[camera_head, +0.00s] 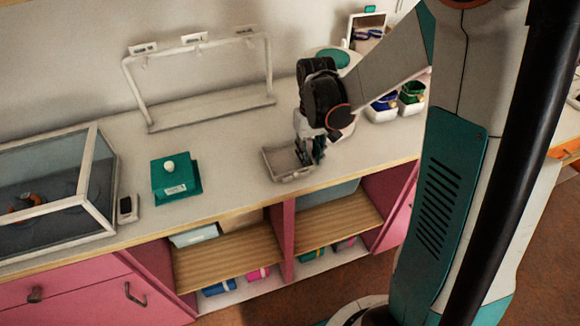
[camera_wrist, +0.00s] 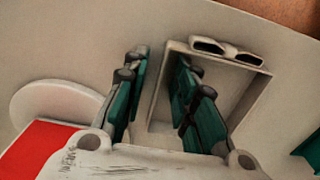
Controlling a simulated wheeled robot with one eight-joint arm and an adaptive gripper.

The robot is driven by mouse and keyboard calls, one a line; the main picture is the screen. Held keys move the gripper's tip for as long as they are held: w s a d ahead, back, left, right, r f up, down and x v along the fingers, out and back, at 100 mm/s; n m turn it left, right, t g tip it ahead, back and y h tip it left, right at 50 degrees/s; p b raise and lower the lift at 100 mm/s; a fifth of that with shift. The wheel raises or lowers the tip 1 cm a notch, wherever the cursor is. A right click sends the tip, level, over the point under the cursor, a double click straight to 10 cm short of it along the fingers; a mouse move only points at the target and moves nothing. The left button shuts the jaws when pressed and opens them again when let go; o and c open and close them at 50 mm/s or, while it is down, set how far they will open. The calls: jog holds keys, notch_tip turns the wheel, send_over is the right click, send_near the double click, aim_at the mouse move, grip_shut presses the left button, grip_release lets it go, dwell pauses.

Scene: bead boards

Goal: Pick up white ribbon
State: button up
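A pale shape with two dark-centred loops (camera_wrist: 225,48) lies along the far rim of a shallow pale tray (camera_wrist: 252,98) in the wrist view. It may be the white ribbon, but I cannot tell for sure. The tray (camera_head: 269,164) sits near the counter's front edge in the head view, its inside partly hidden by my gripper. My gripper (camera_head: 308,152) points down over the tray's right side.
A teal box with a white knob (camera_head: 175,178), a small device (camera_head: 126,208) and a glass case (camera_head: 95,180) stand left. A white frame stand (camera_head: 205,110) is behind. Containers (camera_head: 382,105) stand right. Counter between the teal box and tray is clear.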

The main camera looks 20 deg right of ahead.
jog(key=shift+r, duration=0.1)
grip_shut()
